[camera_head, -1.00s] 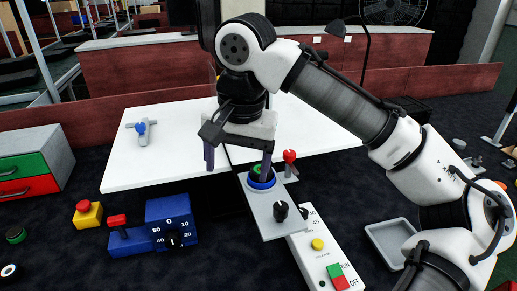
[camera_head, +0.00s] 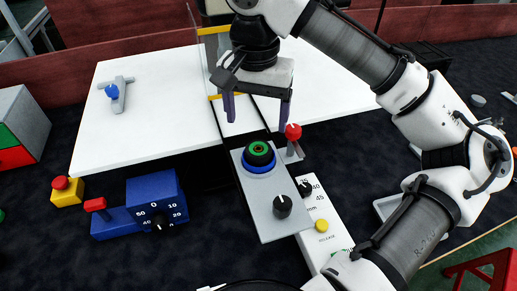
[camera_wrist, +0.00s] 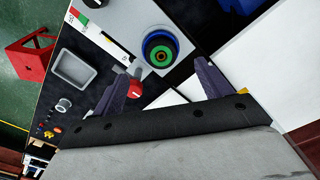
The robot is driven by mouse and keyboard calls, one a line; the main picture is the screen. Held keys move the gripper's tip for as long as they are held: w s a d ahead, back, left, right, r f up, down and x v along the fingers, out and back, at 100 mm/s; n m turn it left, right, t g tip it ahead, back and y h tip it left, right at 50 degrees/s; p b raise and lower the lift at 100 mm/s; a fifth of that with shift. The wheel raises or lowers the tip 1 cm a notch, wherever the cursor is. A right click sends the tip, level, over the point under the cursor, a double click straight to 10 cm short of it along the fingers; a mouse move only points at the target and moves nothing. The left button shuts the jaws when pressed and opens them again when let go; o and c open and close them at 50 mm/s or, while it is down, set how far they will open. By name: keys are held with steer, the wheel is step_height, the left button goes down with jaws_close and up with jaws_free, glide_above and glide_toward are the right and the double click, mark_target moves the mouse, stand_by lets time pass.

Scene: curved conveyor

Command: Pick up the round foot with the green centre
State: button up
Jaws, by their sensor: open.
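The round foot (camera_head: 259,150) is a black disc with a green ring at its centre. It sits in a blue ring (camera_head: 262,168) on a grey plate (camera_head: 262,215). In the wrist view the foot (camera_wrist: 160,54) lies at the top middle, just ahead of the fingertips. My gripper (camera_head: 257,120) is open and empty, with its two purple fingers pointing down. In the head view the foot appears below the gap between them. The fingers (camera_wrist: 170,72) look apart from the foot; their exact height above it is hard to tell.
A red-topped lever (camera_head: 293,134) stands close to the right finger. A black knob (camera_head: 282,206) is on the same plate. A white control panel (camera_head: 322,225) is to the right, a blue dial box (camera_head: 150,205) to the left. A white table (camera_head: 150,130) lies behind.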

mark_target(258, 150)
steer(key=f, duration=0.6)
steer(key=f+p, duration=0.1)
steer(key=f, duration=0.1)
steer(key=shift+w+d+f, duration=0.15)
steer(key=shift+w+f, duration=0.2)
steer(key=shift+f, duration=0.05)
steer(key=c, duration=1.1)
